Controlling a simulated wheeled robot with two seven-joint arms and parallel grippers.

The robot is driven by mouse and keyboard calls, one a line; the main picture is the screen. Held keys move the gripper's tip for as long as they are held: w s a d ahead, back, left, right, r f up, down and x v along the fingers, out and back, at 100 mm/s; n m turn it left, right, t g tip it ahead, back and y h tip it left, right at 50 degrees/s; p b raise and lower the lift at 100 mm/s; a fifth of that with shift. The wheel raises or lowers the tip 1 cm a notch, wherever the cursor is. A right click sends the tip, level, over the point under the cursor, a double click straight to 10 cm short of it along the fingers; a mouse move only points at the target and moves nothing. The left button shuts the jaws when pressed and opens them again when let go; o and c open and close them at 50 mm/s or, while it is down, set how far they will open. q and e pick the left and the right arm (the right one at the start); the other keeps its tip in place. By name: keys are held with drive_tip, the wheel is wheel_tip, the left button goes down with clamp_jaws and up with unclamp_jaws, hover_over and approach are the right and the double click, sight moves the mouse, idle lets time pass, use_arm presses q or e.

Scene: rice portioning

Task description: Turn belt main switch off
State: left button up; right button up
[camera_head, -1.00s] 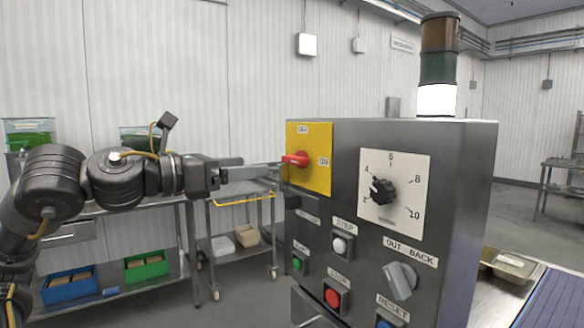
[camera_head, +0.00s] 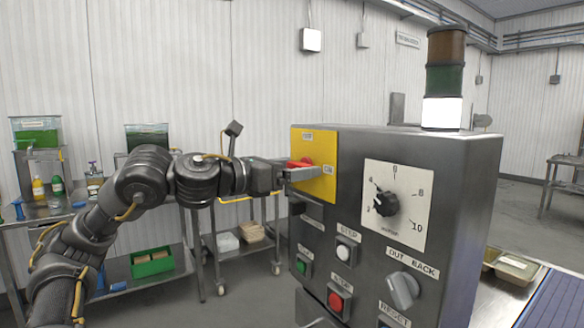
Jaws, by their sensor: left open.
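The red main switch (camera_head: 301,162) sits on a yellow plate (camera_head: 317,186) at the upper left of the grey control box (camera_head: 450,180). The plate has one label at its top and one at its right side; the lettering is too small to read surely. My left gripper (camera_head: 304,173) is open, with its fingers at the switch, in front of its lower part. The fingers hide part of the knob, so I cannot tell whether they touch it or how far it is turned. My right gripper is not in view.
A numbered dial (camera_head: 386,204), a stop button (camera_head: 340,301), a step button (camera_head: 346,249) and an out-back knob (camera_head: 403,290) are on the same face. A signal tower (camera_head: 443,80) stands on top. A belt (camera_head: 560,300) lies at right, shelves (camera_head: 190,262) at left.

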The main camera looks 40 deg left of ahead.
use_arm(q)
drive_tip(key=shift+c, duration=0.4)
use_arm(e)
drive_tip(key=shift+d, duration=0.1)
use_arm(q)
drive_tip(key=c, duration=0.9)
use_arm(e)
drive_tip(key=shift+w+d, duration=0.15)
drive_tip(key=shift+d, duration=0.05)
